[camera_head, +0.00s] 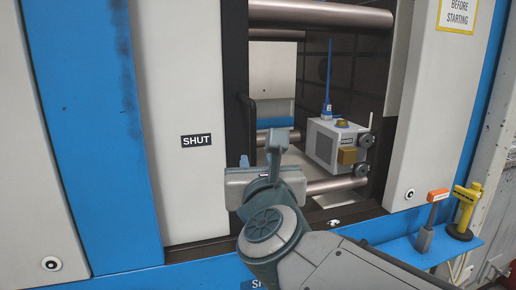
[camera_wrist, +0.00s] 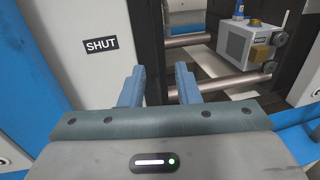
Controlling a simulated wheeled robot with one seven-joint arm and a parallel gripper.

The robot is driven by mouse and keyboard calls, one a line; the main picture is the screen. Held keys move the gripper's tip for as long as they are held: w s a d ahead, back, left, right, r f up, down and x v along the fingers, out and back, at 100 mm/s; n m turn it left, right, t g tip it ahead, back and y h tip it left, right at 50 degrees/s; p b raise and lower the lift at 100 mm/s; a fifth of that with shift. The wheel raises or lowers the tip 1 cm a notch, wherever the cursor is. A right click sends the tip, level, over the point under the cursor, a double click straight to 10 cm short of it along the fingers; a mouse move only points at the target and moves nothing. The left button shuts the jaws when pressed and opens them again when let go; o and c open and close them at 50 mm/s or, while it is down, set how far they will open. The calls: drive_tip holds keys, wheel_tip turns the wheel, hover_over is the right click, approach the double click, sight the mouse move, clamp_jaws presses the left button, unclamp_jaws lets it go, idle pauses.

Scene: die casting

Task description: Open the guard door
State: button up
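The guard door (camera_head: 185,110) is a white panel with a black "SHUT" label and a dark edge frame; it also shows in the wrist view (camera_wrist: 104,75). An opening to the right of its edge shows the machine inside. A black upright bar handle (camera_head: 247,118) is on the dark edge. My gripper (camera_head: 261,148) is in front of the door's edge, lower than most of the handle. In the wrist view my gripper (camera_wrist: 160,84) has its two blue-grey fingers apart, with nothing seen held between them. I cannot tell whether a finger touches the door.
Inside the opening are steel tie bars (camera_head: 320,15) and a grey-white box unit (camera_head: 325,142) with a blue cable. A white panel (camera_head: 425,100) stands on the right. A blue ledge (camera_head: 425,250) at lower right carries an orange-topped tool (camera_head: 430,225) and a yellow-topped one (camera_head: 463,212).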

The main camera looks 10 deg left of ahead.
sight(253, 149)
drive_tip(key=p+x, duration=0.1)
drive_tip(key=x, duration=0.8)
drive_tip(key=shift+s, duration=0.1)
drive_tip(key=shift+c, duration=0.2)
clamp_jaws()
